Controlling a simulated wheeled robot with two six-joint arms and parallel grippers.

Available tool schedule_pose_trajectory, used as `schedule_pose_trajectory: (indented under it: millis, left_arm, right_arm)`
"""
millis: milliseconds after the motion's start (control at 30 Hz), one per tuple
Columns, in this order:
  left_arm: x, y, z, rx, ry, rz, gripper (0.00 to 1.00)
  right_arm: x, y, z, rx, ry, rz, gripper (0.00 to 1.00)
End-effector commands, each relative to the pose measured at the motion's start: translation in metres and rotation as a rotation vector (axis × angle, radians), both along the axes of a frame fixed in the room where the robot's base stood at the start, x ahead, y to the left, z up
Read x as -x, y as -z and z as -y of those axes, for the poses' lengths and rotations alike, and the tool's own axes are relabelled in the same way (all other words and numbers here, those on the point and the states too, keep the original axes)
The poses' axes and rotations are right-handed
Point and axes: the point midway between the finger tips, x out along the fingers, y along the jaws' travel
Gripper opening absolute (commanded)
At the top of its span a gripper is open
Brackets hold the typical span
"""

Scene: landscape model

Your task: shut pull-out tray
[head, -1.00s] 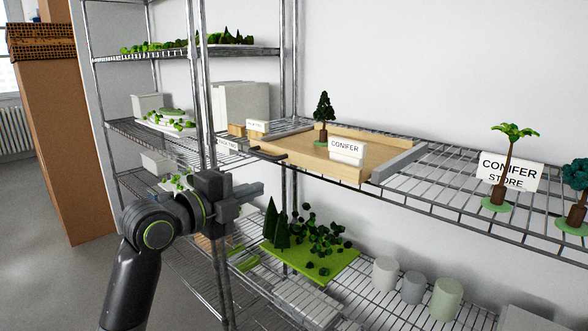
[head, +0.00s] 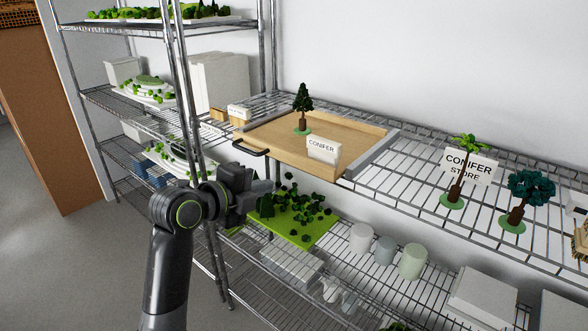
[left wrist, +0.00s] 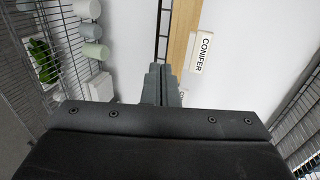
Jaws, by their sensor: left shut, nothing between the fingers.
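The wooden pull-out tray (head: 352,132) lies on the wire shelf, with its black handle (head: 250,150) on its front left edge and sticking out past the shelf front. A dark conifer model (head: 303,108) and a white CONIFER sign (head: 323,149) stand on it. My left gripper (head: 262,200) is shut and empty, in front of and below the tray, apart from the handle. In the left wrist view the shut fingers (left wrist: 162,84) point toward the tray's wooden edge (left wrist: 180,42) and the CONIFER sign (left wrist: 202,53). My right gripper is not in view.
A metal shelf post (head: 190,90) rises left of the tray. A palm model (head: 458,175) and a round tree (head: 525,195) stand to the right. Below are a green landscape board (head: 302,228) and several cylinders (head: 384,250). The near left floor is clear.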

Motion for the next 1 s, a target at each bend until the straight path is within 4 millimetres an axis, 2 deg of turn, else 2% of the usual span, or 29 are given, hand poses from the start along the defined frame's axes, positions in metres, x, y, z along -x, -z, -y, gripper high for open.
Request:
schedule_pose_trajectory:
  millis: [400, 600, 1000]
  left_arm:
    - [-0.051, 0.017, 0.040, 0.001, 0.000, -0.002, 0.00]
    - [-0.070, 0.017, 0.054, -0.001, 0.000, 0.000, 0.00]
    - [-0.083, 0.020, 0.064, 0.000, -0.001, 0.002, 0.00]
  right_arm:
    - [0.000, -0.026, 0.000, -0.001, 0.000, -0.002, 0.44]
    - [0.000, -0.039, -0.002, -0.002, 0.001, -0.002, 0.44]
    - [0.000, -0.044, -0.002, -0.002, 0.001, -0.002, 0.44]
